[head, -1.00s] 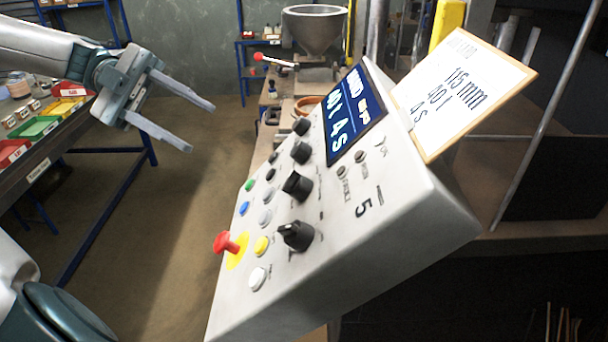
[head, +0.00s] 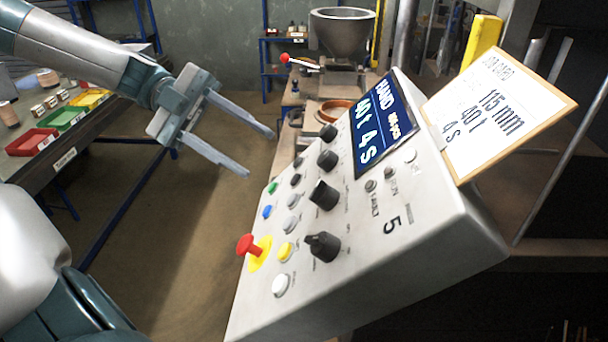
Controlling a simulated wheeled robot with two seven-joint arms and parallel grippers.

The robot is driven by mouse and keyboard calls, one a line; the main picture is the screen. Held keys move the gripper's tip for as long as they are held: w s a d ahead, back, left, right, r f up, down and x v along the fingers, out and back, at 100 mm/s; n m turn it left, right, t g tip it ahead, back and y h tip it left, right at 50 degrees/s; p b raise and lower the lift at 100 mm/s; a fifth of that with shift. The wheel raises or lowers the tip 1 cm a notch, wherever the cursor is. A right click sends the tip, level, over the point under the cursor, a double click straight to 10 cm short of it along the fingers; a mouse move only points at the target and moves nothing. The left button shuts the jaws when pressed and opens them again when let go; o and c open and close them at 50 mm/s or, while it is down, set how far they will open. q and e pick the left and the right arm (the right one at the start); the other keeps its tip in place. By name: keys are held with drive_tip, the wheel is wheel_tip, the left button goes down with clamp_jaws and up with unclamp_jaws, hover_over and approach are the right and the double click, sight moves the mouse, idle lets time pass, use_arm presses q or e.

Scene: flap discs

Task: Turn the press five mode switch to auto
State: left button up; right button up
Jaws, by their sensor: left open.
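The press five control panel (head: 350,262) is a grey sloped box marked with a 5. It carries several black knobs; the lowest and largest is a pointer knob (head: 322,246), with another large black knob (head: 323,195) above it. I cannot read the small labels, so I cannot tell which knob is the mode switch. The blue screen (head: 384,128) reads HAND, 40 t, 4 s. My left gripper (head: 260,153) is open and empty, to the left of the panel's upper knobs and apart from them. My right gripper is not in view.
A red mushroom button (head: 247,244) sticks out at the panel's lower left, beside coloured push buttons. A job card (head: 497,108) stands at the panel's upper right. A bench with red (head: 32,142) and green bins is at the left. Open floor lies between bench and panel.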

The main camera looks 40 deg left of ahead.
sight(319, 193)
use_arm(q)
drive_tip(key=p+x, duration=0.2)
drive_tip(key=x, duration=0.7)
drive_tip(key=shift+d+f, duration=0.1)
drive_tip(key=shift+d, duration=0.25)
drive_tip(key=shift+w+d+f, duration=0.1)
drive_tip(key=shift+d+f, duration=0.15)
drive_tip(key=shift+d, duration=0.4)
drive_tip(key=c, duration=1)
